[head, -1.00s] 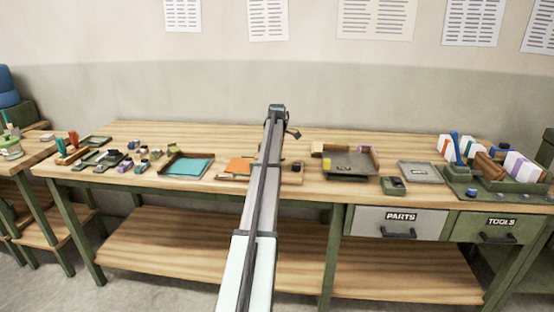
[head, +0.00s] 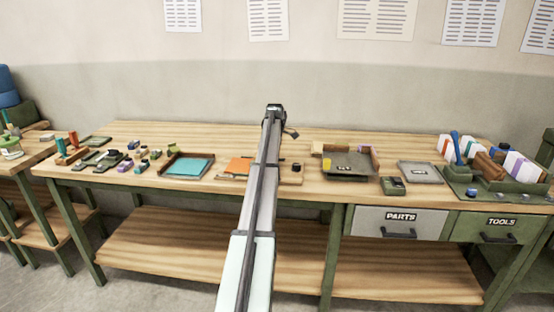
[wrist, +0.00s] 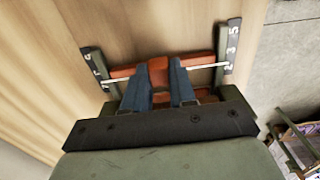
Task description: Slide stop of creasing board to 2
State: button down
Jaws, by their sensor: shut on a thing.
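In the wrist view, the stop (wrist: 198,61) is a red-brown bar with a raised block at its middle. My gripper (wrist: 160,75) has its two blue-grey fingers shut on that block, one on each side. The creasing board shows as dark green side rails with white marks; the right rail (wrist: 231,60) carries the digits 2, 3 and 5. A thin white line runs along the bar and meets the right rail near the 2. The left rail's marks are too small to read surely. In the head view, my arm hides the gripper's fingers and the stop.
On the workbench (head: 330,195), an orange sheet (head: 238,165) lies just left of my arm. A dark tray (head: 350,165) stands to the right. A teal sheet (head: 188,167) in a tray and several small items lie to the left. A grey tray (head: 420,172) is farther right.

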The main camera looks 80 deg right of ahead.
jog(key=shift+w, duration=1.05)
jog(key=c, duration=0.9)
grip_release()
notch_tip(320, 180, up, 14)
jog(key=shift+f, duration=0.1)
